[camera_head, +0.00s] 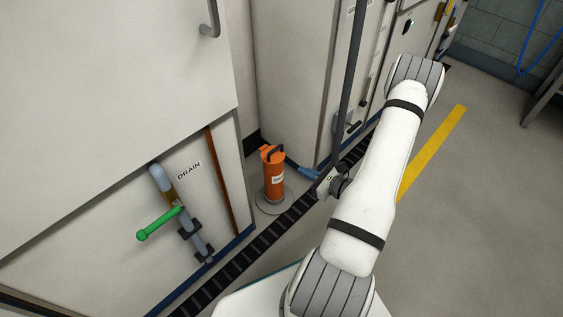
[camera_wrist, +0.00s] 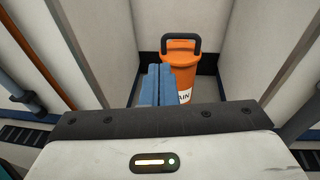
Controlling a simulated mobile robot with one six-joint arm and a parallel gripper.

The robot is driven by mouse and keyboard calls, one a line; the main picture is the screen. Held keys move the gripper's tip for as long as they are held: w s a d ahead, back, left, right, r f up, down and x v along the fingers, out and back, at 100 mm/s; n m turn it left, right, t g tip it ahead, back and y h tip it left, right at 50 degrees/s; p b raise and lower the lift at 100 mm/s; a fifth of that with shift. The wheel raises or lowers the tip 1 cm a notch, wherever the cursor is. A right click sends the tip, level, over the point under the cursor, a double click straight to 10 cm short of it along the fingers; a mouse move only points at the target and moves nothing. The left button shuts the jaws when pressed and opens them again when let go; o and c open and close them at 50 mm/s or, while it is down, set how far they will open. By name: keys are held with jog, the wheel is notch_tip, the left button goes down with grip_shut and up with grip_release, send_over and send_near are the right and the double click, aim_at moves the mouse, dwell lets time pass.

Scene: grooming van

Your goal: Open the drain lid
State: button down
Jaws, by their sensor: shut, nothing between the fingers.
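An orange drain canister (camera_head: 274,182) stands upright on a round grey base in the recess between two white cabinets. Its orange lid (camera_wrist: 181,60) sits on top, with a dark arched handle (camera_wrist: 181,41) over it. The lid also shows in the head view (camera_head: 268,156); it looks closed. My gripper (camera_head: 304,172) has blue fingers and is to the right of the canister, apart from it in the head view. In the wrist view the fingers (camera_wrist: 157,72) are together and empty, overlapping the canister's left side. They hide part of its body and label.
A dark slotted floor channel (camera_head: 262,240) runs past the canister. A dark vertical pole (camera_head: 350,75) stands behind my arm. Open floor lies right.

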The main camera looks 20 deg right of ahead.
notch_tip(320, 180, down, 4)
jog(key=d+m+h, duration=0.2)
jog(key=b, duration=0.5)
send_near(280, 161)
jog(key=shift+t, duration=0.4)
jog(key=x, duration=0.5)
jog(key=shift+f, duration=0.35)
jog(key=shift+w+a+r+b, duration=0.3)
jog(key=shift+w+r, duration=0.35)
jog(key=shift+w, duration=0.2)
jog(key=shift+w+a+r+b, duration=0.25)
jog(key=shift+w+r, duration=0.4)
jog(key=shift+w, duration=0.2)
jog(key=shift+r, duration=0.15)
